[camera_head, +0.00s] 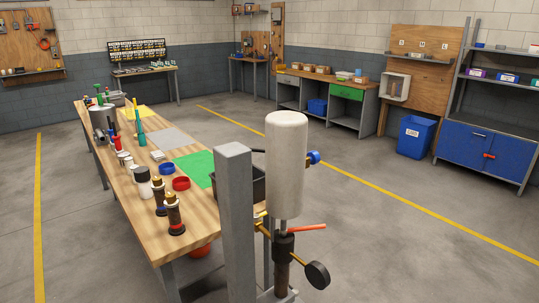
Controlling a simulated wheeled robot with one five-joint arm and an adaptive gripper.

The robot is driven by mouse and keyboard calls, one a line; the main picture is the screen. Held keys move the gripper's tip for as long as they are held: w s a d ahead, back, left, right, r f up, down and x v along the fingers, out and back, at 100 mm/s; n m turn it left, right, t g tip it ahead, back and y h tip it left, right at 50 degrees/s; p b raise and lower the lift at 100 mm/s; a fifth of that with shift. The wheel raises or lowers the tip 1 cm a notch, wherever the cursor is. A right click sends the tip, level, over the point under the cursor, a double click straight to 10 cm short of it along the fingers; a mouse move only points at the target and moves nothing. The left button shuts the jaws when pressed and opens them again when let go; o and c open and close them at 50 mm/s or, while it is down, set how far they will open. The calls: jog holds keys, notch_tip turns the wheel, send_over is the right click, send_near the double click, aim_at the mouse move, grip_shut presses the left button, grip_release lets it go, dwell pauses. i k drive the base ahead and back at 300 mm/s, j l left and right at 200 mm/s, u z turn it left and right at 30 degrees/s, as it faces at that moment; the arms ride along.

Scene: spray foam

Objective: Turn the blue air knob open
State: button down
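A blue knob (313,157) shows at the right side of an upright pale cylinder (287,165), in the near middle of the head view. The cylinder partly covers it, so I cannot tell how far it is turned. Below the cylinder are an orange-red lever (307,227), brass-coloured fittings and a black round knob (317,274) on a slanted stem. A grey upright post (236,220) stands just left of the cylinder. My gripper is not in view.
A wooden workbench (135,185) on the left bears bottles, blue and red rings, and a green mat (194,168). A black bin (259,187) is partly hidden behind the post and cylinder. Open floor (405,235) lies to the right. A blue cabinet (485,155) stands far right.

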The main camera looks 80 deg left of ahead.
aim_at(315, 157)
jog(key=i+j+u, duration=0.2)
jog(key=i+u, duration=0.15)
jog(key=i, duration=0.15)
jog(key=i+u, duration=0.4)
jog(key=i, duration=0.15)
jog(key=i+u, duration=0.35)
jog(key=i, duration=0.15)
jog(key=i+u, duration=0.45)
jog(key=i+l+u, duration=0.15)
jog(key=u, duration=0.3)
jog(key=i+l+u, duration=0.3)
jog(key=u, duration=0.15)
jog(key=i+u, duration=0.15)
jog(key=u, duration=0.3)
jog(key=i+l+u, duration=0.1)
jog(key=u, duration=0.35)
jog(key=i+l+u, duration=0.15)
jog(key=u, duration=0.3)
jog(key=i+l+u, duration=0.1)
jog(key=u, duration=0.35)
jog(key=i+l+u, duration=0.15)
jog(key=u, duration=0.25)
jog(key=i+l+u, duration=0.15)
jog(key=u, duration=0.2)
